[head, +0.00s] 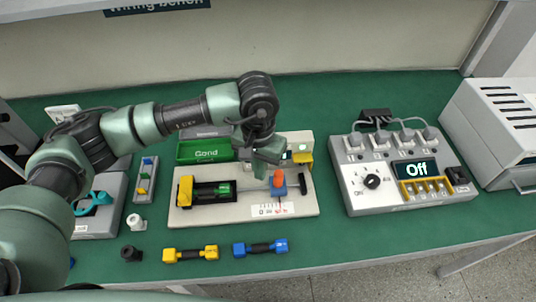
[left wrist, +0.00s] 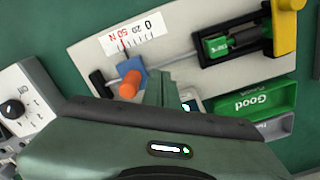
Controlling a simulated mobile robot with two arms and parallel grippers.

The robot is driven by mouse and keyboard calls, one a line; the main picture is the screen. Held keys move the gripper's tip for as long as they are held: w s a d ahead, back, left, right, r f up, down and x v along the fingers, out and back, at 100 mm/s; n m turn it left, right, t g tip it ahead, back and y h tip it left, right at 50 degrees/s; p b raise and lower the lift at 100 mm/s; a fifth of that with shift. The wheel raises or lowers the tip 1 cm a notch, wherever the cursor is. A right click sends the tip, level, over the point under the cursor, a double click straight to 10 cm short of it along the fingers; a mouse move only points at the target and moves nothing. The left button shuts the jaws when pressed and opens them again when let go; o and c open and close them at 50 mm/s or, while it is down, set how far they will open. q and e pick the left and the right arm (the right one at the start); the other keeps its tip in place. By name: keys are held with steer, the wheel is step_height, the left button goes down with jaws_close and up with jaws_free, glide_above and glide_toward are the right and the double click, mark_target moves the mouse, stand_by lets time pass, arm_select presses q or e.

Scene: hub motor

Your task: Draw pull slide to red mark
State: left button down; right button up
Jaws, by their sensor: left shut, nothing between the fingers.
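The pull slide is a blue block with an orange knob (head: 279,182) on a rod, at the right part of the pale fixture board (head: 228,215). It also shows in the left wrist view (left wrist: 130,82). Beside it lies a white force scale (head: 271,210) with a red mark, which shows near "50 N" in the left wrist view (left wrist: 123,45). The slide stands roughly level with that mark. My left gripper (head: 268,166) is shut and empty, low beside the slide on its motor side; I cannot tell whether they touch. A green-and-black hub motor (head: 222,190) sits in the left holder.
Green "Good" tray (head: 203,151) stands behind the board. A grey control box reading "Off" (head: 404,170) is at right. Yellow (head: 190,254) and blue (head: 260,248) dumbbell-shaped parts lie in front. Green bench (head: 325,245) is clear between the board's front and the box.

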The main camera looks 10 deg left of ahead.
arm_select(q)
steer(key=shift+r+p, duration=0.6)
steer(key=shift+r, duration=1.55)
